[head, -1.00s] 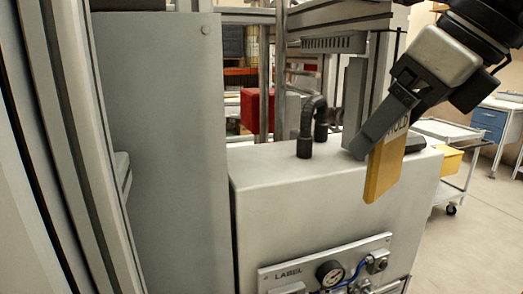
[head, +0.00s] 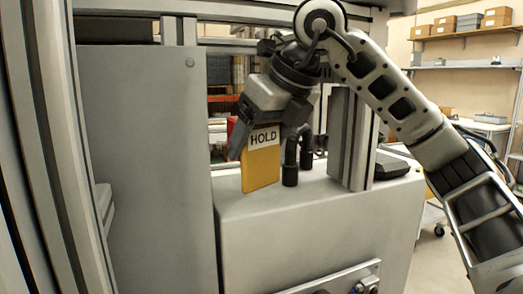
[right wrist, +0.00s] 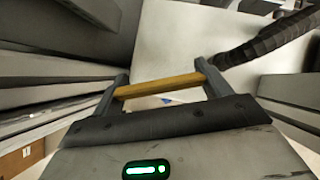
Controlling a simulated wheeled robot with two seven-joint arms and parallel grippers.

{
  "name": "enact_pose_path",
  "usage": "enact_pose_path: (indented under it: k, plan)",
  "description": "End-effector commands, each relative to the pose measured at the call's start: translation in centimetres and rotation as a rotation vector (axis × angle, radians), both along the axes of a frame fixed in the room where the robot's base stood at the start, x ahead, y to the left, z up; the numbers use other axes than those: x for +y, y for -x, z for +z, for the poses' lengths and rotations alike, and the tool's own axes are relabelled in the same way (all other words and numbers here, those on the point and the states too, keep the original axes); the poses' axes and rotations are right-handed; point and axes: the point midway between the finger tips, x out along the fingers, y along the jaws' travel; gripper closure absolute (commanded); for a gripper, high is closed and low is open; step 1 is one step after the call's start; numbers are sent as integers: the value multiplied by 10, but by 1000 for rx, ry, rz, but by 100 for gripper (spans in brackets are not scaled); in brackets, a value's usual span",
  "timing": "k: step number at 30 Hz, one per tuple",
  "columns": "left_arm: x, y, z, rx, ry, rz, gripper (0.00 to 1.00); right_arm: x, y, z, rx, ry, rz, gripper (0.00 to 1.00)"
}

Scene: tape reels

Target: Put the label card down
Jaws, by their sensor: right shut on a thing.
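The label card (head: 261,168) is a yellow-orange card with a white patch that reads HOLD. My right gripper (head: 262,137) is shut on its upper part. The card hangs nearly upright at the left end of the grey machine cabinet's top (head: 320,195), in front of the black bent hose. I cannot tell whether its lower edge touches the cabinet. In the right wrist view the card (right wrist: 160,86) shows edge-on between the two fingertips (right wrist: 162,84), with the pale cabinet surface beyond it. My left gripper is not in view.
A tall grey panel (head: 145,165) stands close to the left of the card. The black bent hose (head: 292,160) rises just right of it. A metal post (head: 355,140) and a dark flat device (head: 391,166) stand farther right. Shelves with boxes (head: 469,22) are at the back right.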

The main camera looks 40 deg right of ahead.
Motion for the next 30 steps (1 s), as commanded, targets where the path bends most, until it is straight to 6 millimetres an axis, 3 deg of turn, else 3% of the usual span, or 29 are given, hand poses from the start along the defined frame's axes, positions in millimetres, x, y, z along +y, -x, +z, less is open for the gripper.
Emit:
enact_pose_path:
  k: [1, 4, 17, 18, 19, 30]
  plan:
    - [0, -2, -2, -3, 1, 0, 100, -2, 1, -12, 3, 1, -4, 45]
    - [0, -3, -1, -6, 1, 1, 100, -2, 1, -22, 2, 0, -4, 45]
    - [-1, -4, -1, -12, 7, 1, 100, -1, 1, -29, 0, -1, -2, 45]
    - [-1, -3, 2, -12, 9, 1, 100, -1, 1, -27, 0, -1, -2, 12]
    - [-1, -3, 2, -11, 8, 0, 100, -1, 1, -27, 0, -1, -2, 4]
    - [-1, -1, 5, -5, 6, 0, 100, -1, 1, -21, -1, -1, -2, 1]
